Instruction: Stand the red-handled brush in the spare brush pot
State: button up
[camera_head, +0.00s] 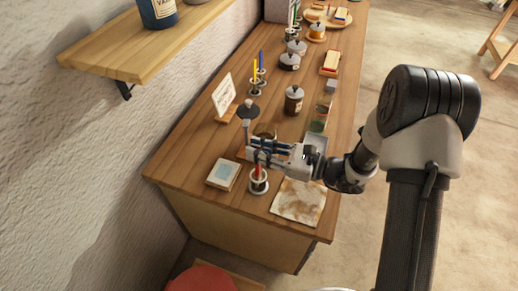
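The red-handled brush (259,173) is upright, leaning slightly left in the picture. Its dark rounded head (247,109) is at the top, above a grey neck, and the red handle points down. My gripper (253,154) is shut around its middle, hiding that part. The spare brush pot (258,187), small and pale with a dark mouth, stands on the bench directly below the gripper. The handle's lower end is at or inside the pot's mouth; I cannot tell whether it touches the bottom.
On the wooden bench (190,138), a pale blue-topped block (223,174) is left of the pot and a stained cloth (299,202) right. Behind are a small framed card (223,95), pots with yellow and blue brushes (258,78), and a lidded jar (293,100). A shelf (140,48) overhangs the upper left.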

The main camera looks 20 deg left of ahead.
jog(key=o, duration=0.4)
jog(key=d, duration=0.8)
jog(key=s+d, duration=0.1)
jog(key=d, duration=0.3)
jog(key=shift+r, duration=0.1)
dwell(0.6)
